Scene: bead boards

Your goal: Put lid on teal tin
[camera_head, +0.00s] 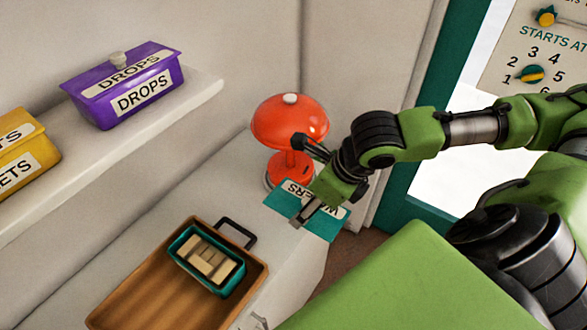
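The teal tin (179,256) stands without its lid in a wooden tray, and pale wafer-like blocks (210,260) fill it. The teal lid (283,205) has a white label, upside down in this view, reading "WAFERS". It shows near the right end of the counter, in front of the lamp; I cannot tell if it rests flat there. My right gripper (299,182) is over the lid with its fingers spread apart. One finger is near the lamp and the other crosses over the lid, hiding part of it. My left gripper is not in view.
The wooden tray (135,297) has a dark handle (238,228). A red-orange lamp (290,122) stands close behind the lid. A purple "DROPS" tin (125,88) and a yellow tin (22,150) sit on the shelf (130,150) at left.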

